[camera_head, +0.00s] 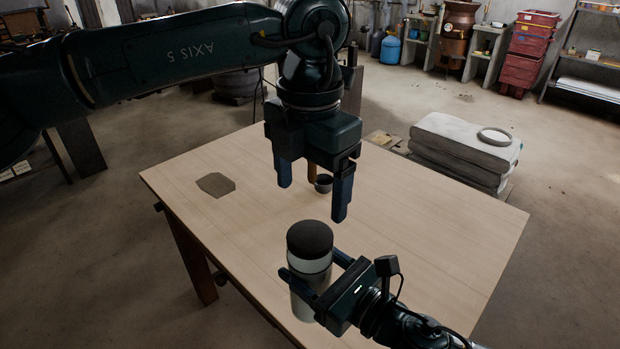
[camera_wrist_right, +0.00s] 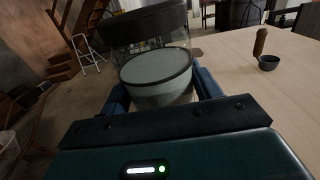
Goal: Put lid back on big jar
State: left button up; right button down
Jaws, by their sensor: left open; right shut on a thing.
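The big jar (camera_head: 306,287) is clear with pale contents and stands upright near the table's front edge. A dark round lid (camera_head: 309,238) is at its top. In the right wrist view, the lid (camera_wrist_right: 146,20) is above a clear glass band and the pale contents (camera_wrist_right: 156,72). I cannot tell whether it is fully seated. My right gripper (camera_head: 312,272) is shut around the jar's body from the right. My left gripper (camera_head: 312,198) is open and empty, pointing down, above and behind the jar in the head view, not touching the lid.
A flat brown patch (camera_head: 215,184) lies at the left. The table's right side is clear.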

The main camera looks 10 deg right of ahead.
aim_at(310, 234)
pick_arm(q)
notch_tip(310, 234, down, 8)
jog(key=shift+r, duration=0.2)
dwell(0.3)
jog(key=c, duration=1)
jog(key=o, duration=1.2)
jog(key=shift+c, duration=0.2)
notch_tip(310, 234, up, 12)
